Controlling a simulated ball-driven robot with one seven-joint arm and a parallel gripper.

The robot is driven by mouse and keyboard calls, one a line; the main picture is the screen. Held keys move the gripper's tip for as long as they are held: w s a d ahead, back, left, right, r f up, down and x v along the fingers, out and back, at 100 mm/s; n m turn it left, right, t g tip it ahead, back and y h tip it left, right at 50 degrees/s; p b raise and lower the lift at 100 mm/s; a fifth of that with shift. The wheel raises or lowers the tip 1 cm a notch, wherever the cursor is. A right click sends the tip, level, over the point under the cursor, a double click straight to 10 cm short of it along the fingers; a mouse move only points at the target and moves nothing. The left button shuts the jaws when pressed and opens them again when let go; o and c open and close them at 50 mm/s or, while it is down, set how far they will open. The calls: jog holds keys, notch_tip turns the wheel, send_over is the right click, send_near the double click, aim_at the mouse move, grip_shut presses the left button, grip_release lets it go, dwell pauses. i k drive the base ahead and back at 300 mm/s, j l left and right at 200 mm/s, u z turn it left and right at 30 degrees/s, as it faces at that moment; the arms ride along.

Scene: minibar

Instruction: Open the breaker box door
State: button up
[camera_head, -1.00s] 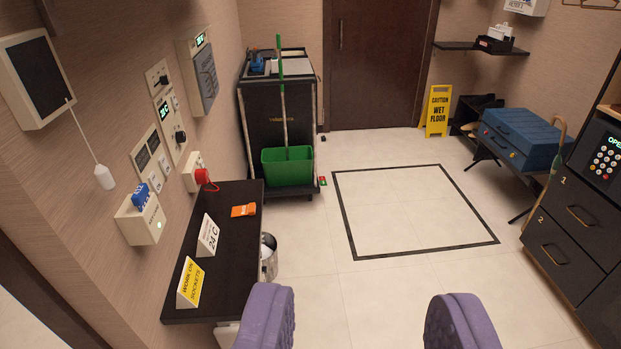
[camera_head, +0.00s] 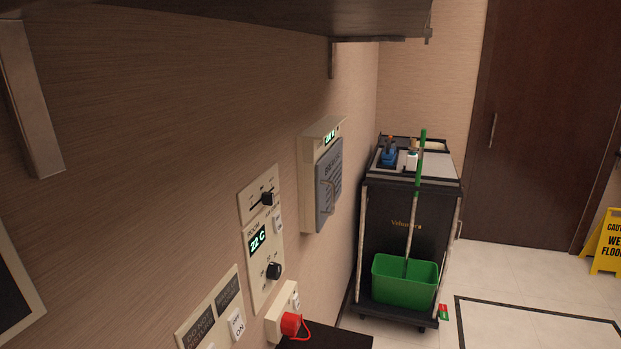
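The breaker box is a beige box (camera_head: 308,180) on the left wall, right of the picture's middle line. Its grey door (camera_head: 328,188) carries dark lettering, partly readable, and a handle on its face. The door lies against the box front and looks shut. A small green-lit display (camera_head: 329,138) sits above the door. My gripper is out of view, so its state and its distance from the door do not show.
A dark shelf (camera_head: 300,18) juts from the wall above the box. Left of the box are a thermostat panel (camera_head: 260,240) and a red-plugged socket (camera_head: 291,324). A cleaning cart (camera_head: 388,220) with a green bucket (camera_head: 405,282) stands beyond it.

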aim_at(329, 169)
jog(key=i+l+z, duration=0.35)
jog(key=i, duration=0.2)
jog(key=i+z, duration=0.35)
jog(key=i, duration=0.25)
jog(key=i+u, duration=0.1)
jog(key=i, duration=0.3)
jog(key=i+l+u, duration=0.15)
jog(key=i, duration=0.25)
jog(key=i+l+u, duration=0.15)
jog(key=i+u, duration=0.2)
jog(key=i+l+u, duration=0.35)
jog(key=i+j, duration=0.05)
